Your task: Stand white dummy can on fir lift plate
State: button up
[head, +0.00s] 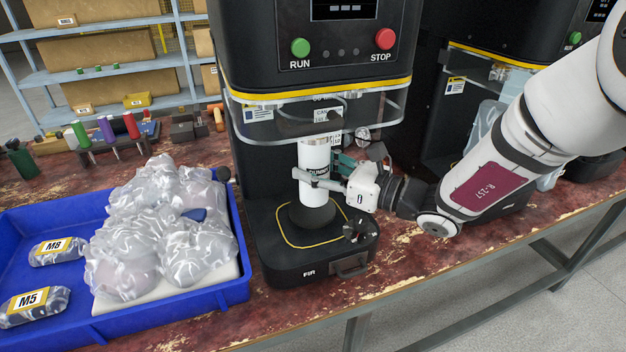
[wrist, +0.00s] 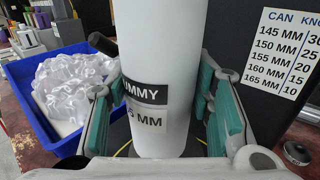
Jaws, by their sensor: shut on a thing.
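The white dummy can (head: 314,160) is upright inside the black seamer marked FIR, above the round lift plate (head: 312,216). My gripper (head: 318,181) is shut on the can from the right side. In the wrist view the can (wrist: 160,60) stands between the green-padded fingers, with a label reading "UMMY" and "MM" on its front. The can's lower end is close to the dark lift plate; I cannot tell whether it touches. A yellow outline surrounds the plate on the machine's base.
A blue tray (head: 243,290) with plastic-wrapped bundles and M8 and M5 packs stands to the left. A clear guard (head: 375,105) and the machine head are close above the can. A second seamer stands to the right.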

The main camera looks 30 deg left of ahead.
jog(key=shift+w+a, duration=0.3)
jog(key=shift+a, duration=0.05)
jog(key=shift+w+a+f, duration=0.2)
jog(key=shift+a+f, duration=0.05)
jog(key=shift+d+f+b, duration=0.1)
jog(key=shift+f+b, duration=0.3)
jog(key=shift+f, duration=1.15)
jog(key=shift+f, duration=0.15)
jog(key=o, duration=1.3)
jog(key=d, duration=0.8)
jog(key=d+p, duration=0.1)
jog(key=d, duration=0.3)
jog(key=shift+s, duration=0.25)
